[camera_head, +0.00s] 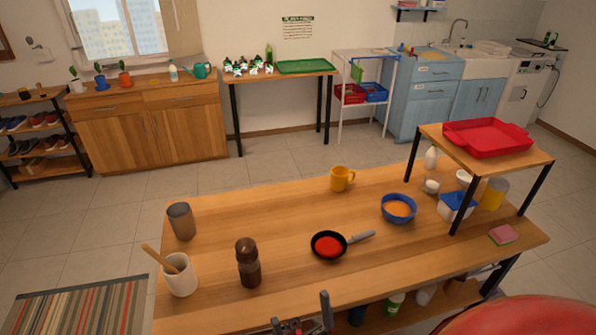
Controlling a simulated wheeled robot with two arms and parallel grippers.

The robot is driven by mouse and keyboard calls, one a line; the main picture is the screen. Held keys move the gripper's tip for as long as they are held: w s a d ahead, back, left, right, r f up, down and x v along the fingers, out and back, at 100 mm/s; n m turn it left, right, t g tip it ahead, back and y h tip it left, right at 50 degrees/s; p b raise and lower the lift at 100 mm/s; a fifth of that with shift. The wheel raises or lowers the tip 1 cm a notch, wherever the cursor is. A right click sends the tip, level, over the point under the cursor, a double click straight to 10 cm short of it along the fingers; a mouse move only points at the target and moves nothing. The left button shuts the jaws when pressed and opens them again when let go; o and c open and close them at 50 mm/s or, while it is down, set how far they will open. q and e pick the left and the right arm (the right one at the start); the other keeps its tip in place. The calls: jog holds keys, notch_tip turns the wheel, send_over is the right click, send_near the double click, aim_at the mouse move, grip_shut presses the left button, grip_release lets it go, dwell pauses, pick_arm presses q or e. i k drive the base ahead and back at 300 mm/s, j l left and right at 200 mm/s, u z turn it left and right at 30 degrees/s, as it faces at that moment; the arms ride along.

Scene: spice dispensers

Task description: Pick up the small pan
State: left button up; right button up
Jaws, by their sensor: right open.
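The small pan (327,246) is black with a grey handle (361,237) that points right and slightly back. It lies on the wooden table (290,215) near the middle, with a flat red area inside it. My right gripper (301,318) shows at the bottom edge of the picture, its two dark fingers apart with nothing between them. It is in front of the pan and clear of it. My left gripper is not in the picture.
A dark brown grinder (248,264) stands left of the pan; a blue bowl (398,209) stands to its right. A yellow mug (341,179) is behind. A white crock (180,276) and a brown cup (181,222) stand at the left. A raised shelf (440,138) occupies the right end.

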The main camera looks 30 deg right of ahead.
aim_at(328, 245)
jog(key=z, duration=1.15)
